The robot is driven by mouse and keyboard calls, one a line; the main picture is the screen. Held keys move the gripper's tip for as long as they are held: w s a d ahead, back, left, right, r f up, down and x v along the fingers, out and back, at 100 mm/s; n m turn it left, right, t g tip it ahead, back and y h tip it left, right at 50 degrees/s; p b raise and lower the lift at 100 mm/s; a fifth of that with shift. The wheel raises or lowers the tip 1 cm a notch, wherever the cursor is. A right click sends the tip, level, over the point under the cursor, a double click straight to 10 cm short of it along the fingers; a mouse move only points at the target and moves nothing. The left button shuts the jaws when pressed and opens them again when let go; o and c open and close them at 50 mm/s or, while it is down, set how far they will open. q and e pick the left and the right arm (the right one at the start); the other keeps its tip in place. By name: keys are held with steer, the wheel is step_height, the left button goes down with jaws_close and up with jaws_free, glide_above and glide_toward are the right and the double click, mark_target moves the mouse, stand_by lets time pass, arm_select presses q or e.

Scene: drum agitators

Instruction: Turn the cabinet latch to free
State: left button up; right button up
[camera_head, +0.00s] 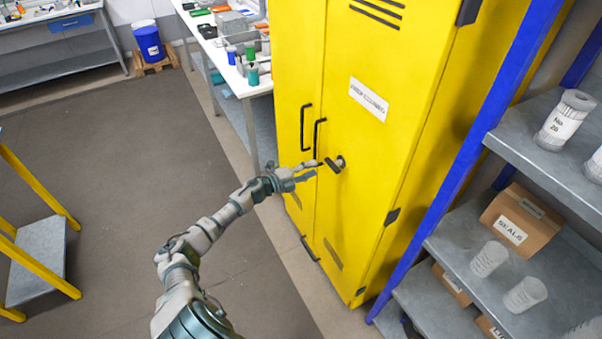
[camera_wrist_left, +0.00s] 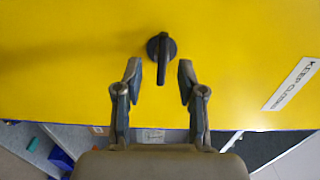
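The yellow cabinet (camera_head: 385,75) stands upright with its doors shut. Its dark latch (camera_head: 336,164) sits on the right door, right of the black door handles. In the left wrist view the latch (camera_wrist_left: 162,47) is a black knob with a bar lying along the picture's vertical. My left gripper (camera_head: 316,169) reaches in from the left, close to the latch. My right gripper is in neither view.
A blue-posted shelf rack (camera_head: 455,165) with boxes and canisters stands right of the cabinet. A white workbench (camera_head: 245,87) with small containers is behind left. A yellow-framed stand (camera_head: 35,262) is at far left. The grey floor (camera_head: 110,150) between is clear.

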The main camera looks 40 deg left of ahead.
arm_select(q)
steer(key=v, duration=0.4)
steer(key=shift+a+f, duration=0.15)
steer(key=shift+a, duration=0.15)
steer(key=shift+d, duration=0.1)
